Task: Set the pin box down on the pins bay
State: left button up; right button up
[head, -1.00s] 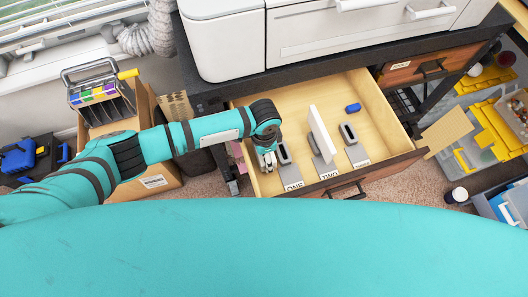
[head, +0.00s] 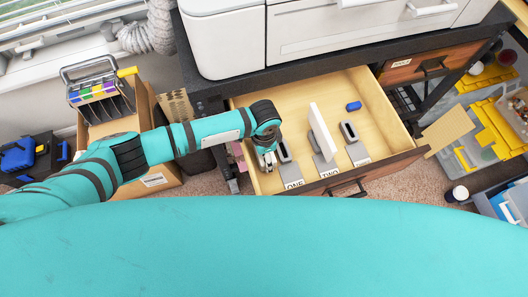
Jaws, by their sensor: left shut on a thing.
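My left gripper (head: 267,160) points down into the open drawer (head: 385,120), near its front left corner. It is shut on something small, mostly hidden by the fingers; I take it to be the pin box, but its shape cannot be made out. Right beside the gripper is a dark grey holder (head: 284,152) behind a grey plate marked ONE (head: 292,183). A plate marked TWO (head: 328,169) and a third plate, whose label I cannot read, lie to its right. I cannot tell which place is the pins bay. My right gripper is not in view.
A white panel (head: 321,131) stands upright mid-drawer. Another grey holder (head: 349,131) and a small blue object (head: 353,106) lie to its right. The drawer's back left floor is bare. A white machine (head: 225,45) stands above; a cardboard box (head: 150,115) stands left.

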pick_arm(q)
jog(key=shift+f, duration=0.1)
jog(key=o, duration=1.6)
jog(key=shift+c, duration=0.2)
jog(key=shift+r+p, duration=4.5)
jog(key=shift+p, duration=0.25)
jog(key=shift+d, duration=0.1)
